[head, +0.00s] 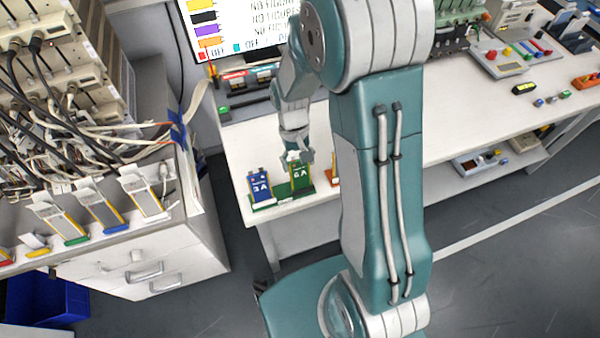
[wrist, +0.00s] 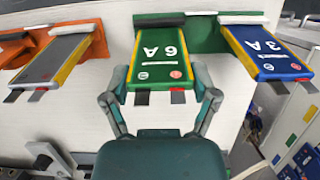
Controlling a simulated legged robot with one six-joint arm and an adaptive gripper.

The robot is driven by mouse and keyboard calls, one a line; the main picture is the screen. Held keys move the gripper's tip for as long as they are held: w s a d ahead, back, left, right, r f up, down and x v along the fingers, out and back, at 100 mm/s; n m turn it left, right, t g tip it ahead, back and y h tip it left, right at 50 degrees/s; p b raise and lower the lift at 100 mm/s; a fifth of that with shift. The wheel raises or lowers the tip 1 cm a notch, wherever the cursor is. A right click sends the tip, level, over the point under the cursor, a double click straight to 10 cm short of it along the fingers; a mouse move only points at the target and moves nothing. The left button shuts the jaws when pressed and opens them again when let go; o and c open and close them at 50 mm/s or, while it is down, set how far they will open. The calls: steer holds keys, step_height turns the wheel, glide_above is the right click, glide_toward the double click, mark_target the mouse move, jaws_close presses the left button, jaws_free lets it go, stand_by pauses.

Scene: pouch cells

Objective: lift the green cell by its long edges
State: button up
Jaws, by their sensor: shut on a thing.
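The green cell (head: 301,176), marked 6A, stands upright at the green rack on the white bench. In the wrist view the green cell (wrist: 158,62) shows its broad face and two tabs. My gripper (head: 297,157) comes down on it from above. In the wrist view my gripper (wrist: 159,88) has one finger against each long edge, shut on the cell near its tab end. The cell's far end meets the green rack (wrist: 205,38); I cannot tell whether it is still seated there.
A blue cell (head: 260,187), marked 3A, stands close beside the green one. A grey cell (wrist: 55,62) with a yellow edge stands on the other side in the wrist view, in an orange rack. A screen (head: 240,25) rises behind; several cells stand on the left cabinet (head: 150,245).

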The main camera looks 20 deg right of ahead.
steer(key=shift+v, duration=3.2)
steer(key=shift+s+f, duration=0.15)
